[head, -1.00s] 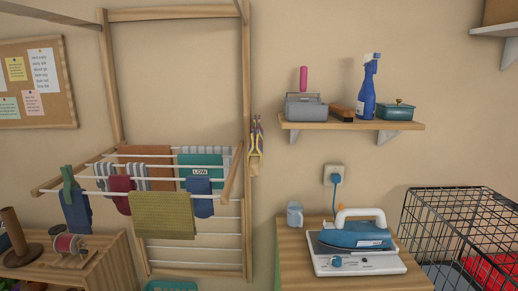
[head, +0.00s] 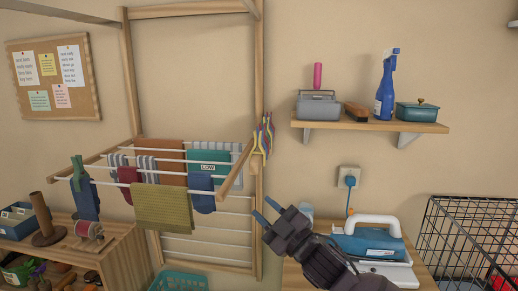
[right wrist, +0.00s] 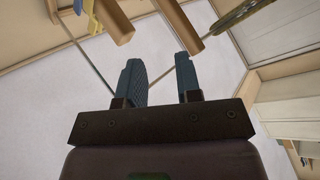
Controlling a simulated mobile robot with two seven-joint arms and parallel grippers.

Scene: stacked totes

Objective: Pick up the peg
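A green peg (head: 77,168) is clipped at the top of a dark blue cloth on the left end of the drying rack (head: 128,80). Several coloured pegs (head: 265,134) hang in a bunch by the rack's right post. I cannot tell which peg the task means. My right gripper (head: 266,211) is in front of the rack's lower right, below the bunch. Its two fingers are apart with nothing between them in the right wrist view (right wrist: 160,80). Small yellow and blue shapes, perhaps pegs, show at that view's top left. My left gripper is not in view.
Several cloths, including a yellow-green one (head: 162,209), hang on the rack's rails. Right of my gripper, an iron (head: 366,242) stands on a wooden cabinet beside a wire cage (head: 478,235). A wall shelf (head: 367,124) holds a spray bottle (head: 386,87). The wall between rack and shelf is bare.

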